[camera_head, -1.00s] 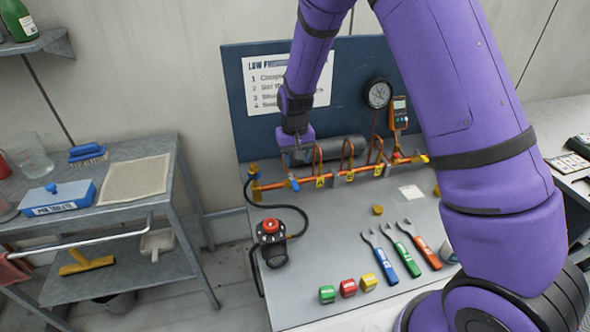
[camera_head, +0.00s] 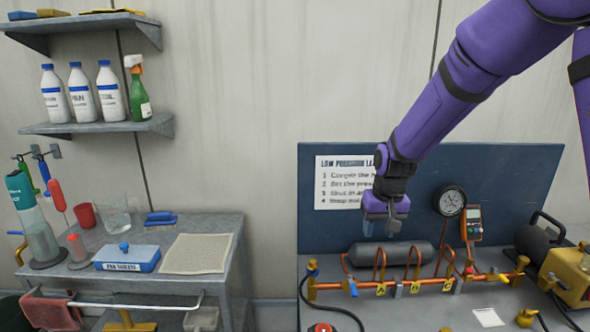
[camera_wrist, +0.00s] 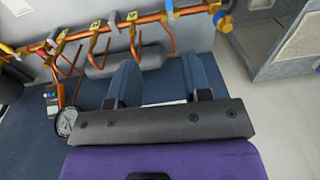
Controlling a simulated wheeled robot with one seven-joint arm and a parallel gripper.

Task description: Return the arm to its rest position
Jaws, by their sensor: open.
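My gripper (camera_head: 381,228) hangs from my purple arm in front of the blue backboard (camera_head: 520,185), above the left end of the grey cylinder (camera_head: 392,256). In the wrist view its two blue-grey fingers (camera_wrist: 157,82) stand apart with nothing between them. It is clear of the copper pipe manifold (camera_head: 432,286), which carries yellow tags and a blue end handle. The manifold also shows beyond the fingers in the wrist view (camera_wrist: 122,22).
A round gauge (camera_head: 452,201) and an orange meter (camera_head: 470,224) are on the board to the right. A printed sign (camera_head: 338,182) is partly behind my arm. At left stand a grey side table (camera_head: 232,236) and a shelf (camera_head: 103,127) with bottles. Open wall lies between.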

